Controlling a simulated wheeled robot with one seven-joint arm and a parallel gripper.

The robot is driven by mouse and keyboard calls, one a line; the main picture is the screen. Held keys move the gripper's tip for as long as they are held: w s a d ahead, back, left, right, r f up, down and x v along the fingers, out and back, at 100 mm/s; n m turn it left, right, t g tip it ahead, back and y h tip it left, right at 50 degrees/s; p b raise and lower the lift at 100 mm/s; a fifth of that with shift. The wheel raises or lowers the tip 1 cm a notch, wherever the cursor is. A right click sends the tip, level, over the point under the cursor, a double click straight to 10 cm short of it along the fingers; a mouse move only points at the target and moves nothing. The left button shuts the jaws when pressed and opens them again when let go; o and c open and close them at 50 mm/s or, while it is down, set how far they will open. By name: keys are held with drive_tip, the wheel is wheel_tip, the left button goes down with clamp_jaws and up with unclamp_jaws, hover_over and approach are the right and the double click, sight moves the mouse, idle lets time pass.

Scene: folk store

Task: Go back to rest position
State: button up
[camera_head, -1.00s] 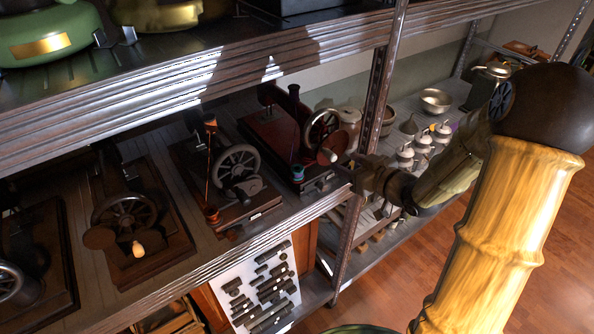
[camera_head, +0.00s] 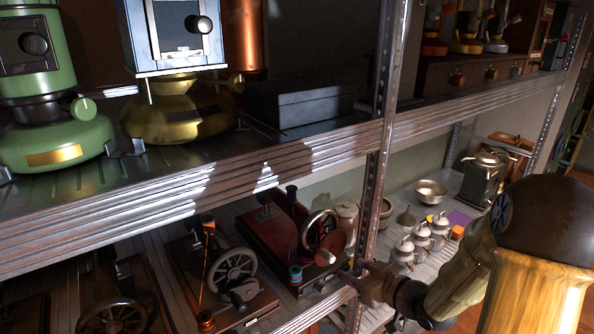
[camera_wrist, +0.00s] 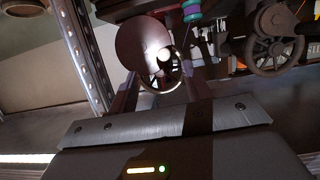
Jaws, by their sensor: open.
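My gripper (camera_wrist: 160,85) is open in the wrist view, with one finger on each side and nothing held between them. A dark red disc (camera_wrist: 143,44) and a spoked wheel with a pale knob show beyond and between the fingers. In the head view my arm reaches in from the right. Its gripper end (camera_head: 356,275) is beside the shelf upright, in front of the red-based wheel machine (camera_head: 268,236) on the lower shelf. The fingers are too small and dark there to make out, and I cannot tell whether they touch anything.
A metal shelf upright (camera_head: 377,190) stands close to my gripper. The upper shelf edge (camera_head: 200,190) runs above it. A second wheel machine (camera_head: 232,267), a metal bowl (camera_head: 430,191) and several small pale pots (camera_head: 421,232) stand on the lower shelf.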

drive_tip(key=s+d+f+m+g+h+b, duration=0.4)
drive_tip(key=s+f+h+b, duration=0.15)
drive_tip(key=f+h, duration=0.3)
drive_tip(key=s+a+f+m+g+b, duration=0.1)
drive_tip(key=s+f+g, duration=0.1)
drive_tip(key=s, duration=0.4)
drive_tip(key=s+a+f+m+g+b, duration=0.1)
drive_tip(key=s+f+m+g+b, duration=0.1)
drive_tip(key=s, duration=0.4)
drive_tip(key=shift+a+g, duration=0.3)
drive_tip(key=shift+g, duration=0.2)
